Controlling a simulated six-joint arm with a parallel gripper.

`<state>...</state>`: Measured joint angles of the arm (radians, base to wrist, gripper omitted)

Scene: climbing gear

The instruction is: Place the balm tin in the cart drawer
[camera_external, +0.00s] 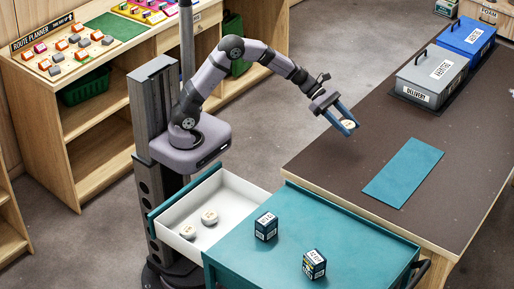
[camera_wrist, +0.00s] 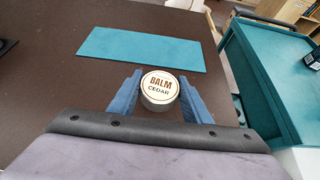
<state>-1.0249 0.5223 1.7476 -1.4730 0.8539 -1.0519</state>
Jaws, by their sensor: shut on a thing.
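A round balm tin (camera_wrist: 159,86) with a white lid reading "BALM CEDAR" sits between the blue fingers of my gripper (camera_wrist: 156,95) in the wrist view. In the external view my gripper (camera_external: 346,125) is shut on the balm tin (camera_external: 348,124) over the left edge of the dark table. The cart drawer (camera_external: 226,196) is pulled open, white inside, with two round tins (camera_external: 209,217) lying in it. My gripper is up and to the right of the drawer, apart from it.
The teal cart top (camera_external: 340,230) carries two small dark boxes (camera_external: 266,226). A teal mat (camera_external: 403,172) lies on the dark table (camera_external: 345,165). Grey and blue lidded boxes (camera_external: 432,75) stand at the table's far end. The right part of the drawer is clear.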

